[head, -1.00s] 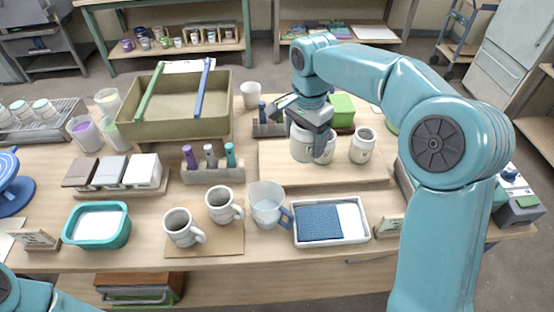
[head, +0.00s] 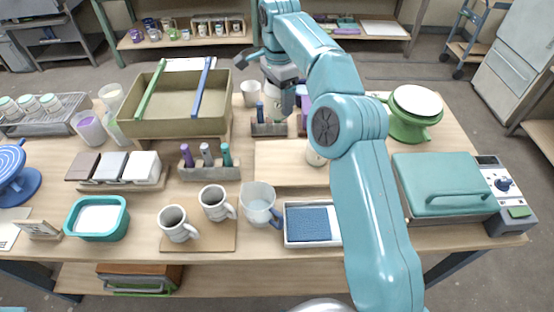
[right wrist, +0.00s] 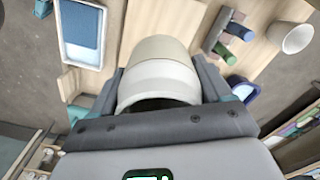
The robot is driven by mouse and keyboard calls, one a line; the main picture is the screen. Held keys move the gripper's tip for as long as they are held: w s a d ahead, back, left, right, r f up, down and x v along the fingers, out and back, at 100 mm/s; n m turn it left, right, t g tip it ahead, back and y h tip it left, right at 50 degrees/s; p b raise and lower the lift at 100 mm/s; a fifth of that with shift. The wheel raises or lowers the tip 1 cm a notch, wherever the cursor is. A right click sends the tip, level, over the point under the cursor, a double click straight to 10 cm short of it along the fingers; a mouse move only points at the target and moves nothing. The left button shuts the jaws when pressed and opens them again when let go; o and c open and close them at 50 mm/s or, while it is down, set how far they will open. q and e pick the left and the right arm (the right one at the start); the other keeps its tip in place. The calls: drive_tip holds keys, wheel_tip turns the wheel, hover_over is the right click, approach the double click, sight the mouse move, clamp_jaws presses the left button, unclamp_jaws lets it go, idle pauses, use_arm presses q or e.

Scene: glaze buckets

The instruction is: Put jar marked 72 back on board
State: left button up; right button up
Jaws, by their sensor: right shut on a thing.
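My right gripper (head: 283,76) is shut on a pale grey-white jar (head: 272,100) behind the wooden board (head: 285,163), near the back of the table. In the right wrist view the jar (right wrist: 158,72) sits between the two fingers. I cannot read any number on it. Another pale jar (head: 315,155) stands on the board, partly hidden by my right arm. The arm also covers the board's right part. My left gripper is not in view.
A pen holder (head: 270,128) and a white cup (head: 250,92) stand close to the held jar. A large olive tray (head: 172,125) lies left. Two mugs (head: 215,204) and a jug (head: 259,204) stand in front. A teal press (head: 443,182) is at right.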

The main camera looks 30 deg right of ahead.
wheel_tip(320, 180, down, 6)
drive_tip(key=shift+s+d+r+b, duration=0.15)
drive_tip(key=shift+r+b, duration=0.1)
drive_tip(key=shift+b, duration=0.4)
wheel_tip(320, 180, down, 14)
drive_tip(key=shift+f+p, duration=0.1)
drive_tip(key=shift+p, duration=0.4)
drive_tip(key=shift+f, duration=0.45)
